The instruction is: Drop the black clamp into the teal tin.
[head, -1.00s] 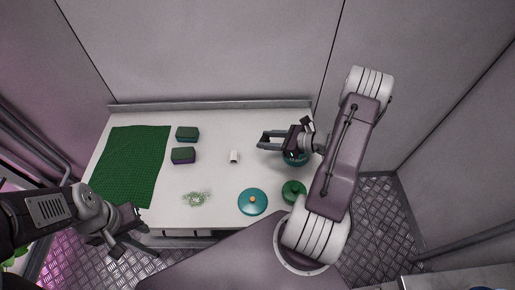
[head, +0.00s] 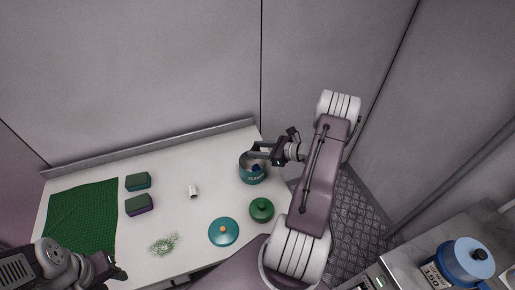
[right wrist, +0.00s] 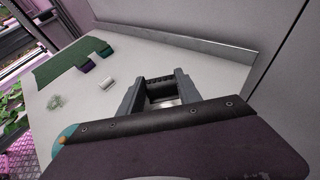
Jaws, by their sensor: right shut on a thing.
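The teal tin (head: 252,175) stands near the right edge of the white table in the head view, its open top upward and a pale label on its side. Something dark blue shows inside its mouth. My right gripper (head: 256,152) is over the tin's far rim, its fingers pointing left. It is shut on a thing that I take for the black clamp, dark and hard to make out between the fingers. In the right wrist view, the fingers of this gripper (right wrist: 161,90) stand apart around it. My left gripper (head: 112,268) is low at the left, partly cut off.
A teal lid (head: 223,231) and a green lidded container (head: 261,209) are in front of the tin. A white cylinder (head: 193,191), two sponges (head: 138,181) (head: 138,205), a green mat (head: 82,217) and a tangled green clump (head: 164,243) lie further left. A blue jar (head: 458,262) is at the lower right.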

